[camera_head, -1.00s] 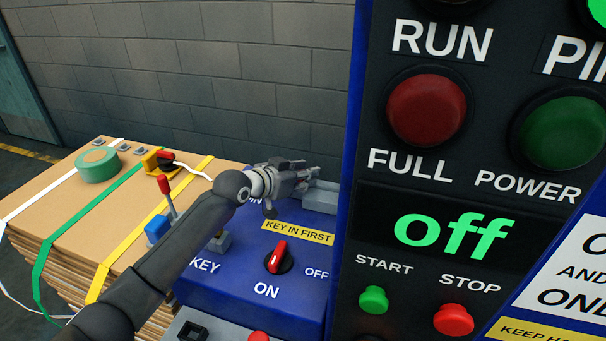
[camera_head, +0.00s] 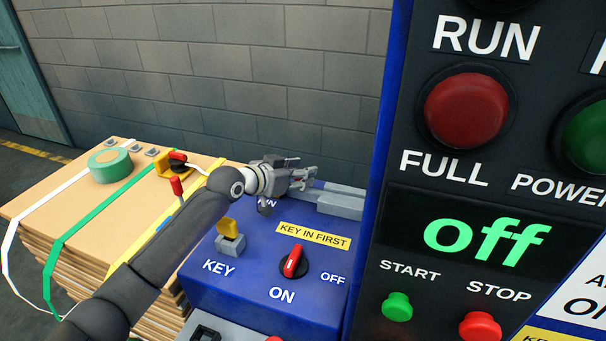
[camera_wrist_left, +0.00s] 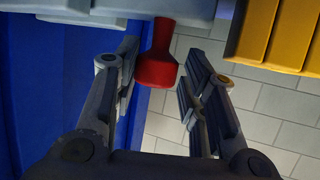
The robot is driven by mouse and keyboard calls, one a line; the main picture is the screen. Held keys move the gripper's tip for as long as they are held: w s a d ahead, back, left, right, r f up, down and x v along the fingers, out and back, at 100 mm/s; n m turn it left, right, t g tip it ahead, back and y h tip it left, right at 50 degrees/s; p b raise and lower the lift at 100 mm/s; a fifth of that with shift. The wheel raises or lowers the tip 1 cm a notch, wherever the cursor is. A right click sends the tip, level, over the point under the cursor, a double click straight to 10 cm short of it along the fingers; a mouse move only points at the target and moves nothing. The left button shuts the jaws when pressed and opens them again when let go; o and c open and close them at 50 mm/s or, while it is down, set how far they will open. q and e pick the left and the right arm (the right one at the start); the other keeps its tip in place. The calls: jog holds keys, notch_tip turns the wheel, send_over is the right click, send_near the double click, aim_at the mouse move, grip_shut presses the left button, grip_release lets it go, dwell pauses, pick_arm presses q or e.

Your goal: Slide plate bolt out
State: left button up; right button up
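My left gripper (camera_head: 308,175) is over the back of the blue control box (camera_head: 225,278), close to a grey metal bar (camera_head: 342,204) that looks like part of the plate bolt. In the left wrist view the gripper (camera_wrist_left: 162,62) is open. A red knob (camera_wrist_left: 156,66) hangs from a grey part (camera_wrist_left: 145,8) and lies between the two fingers, with a gap on the right; contact on the left is unclear. In the head view the knob is hidden behind the gripper. My right gripper is not in view.
A yellow key (camera_head: 229,228) and a red switch (camera_head: 293,261) sit on the blue box. The tall control panel (camera_head: 390,225) stands close on the right. A cardboard stack (camera_head: 75,215) with green tape (camera_head: 110,165) is at left. A yellow part (camera_wrist_left: 285,35) is right of the gripper.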

pick_arm(q)
jog(key=shift+o, duration=0.6)
jog(key=shift+a+f, duration=0.1)
jog(key=shift+a, duration=0.2)
jog(key=shift+d, duration=0.2)
jog(key=shift+d+r, duration=0.1)
jog(key=shift+r, duration=0.25)
jog(key=r, duration=0.9)
jog(key=shift+a+r, duration=0.15)
jog(key=shift+a, duration=0.1)
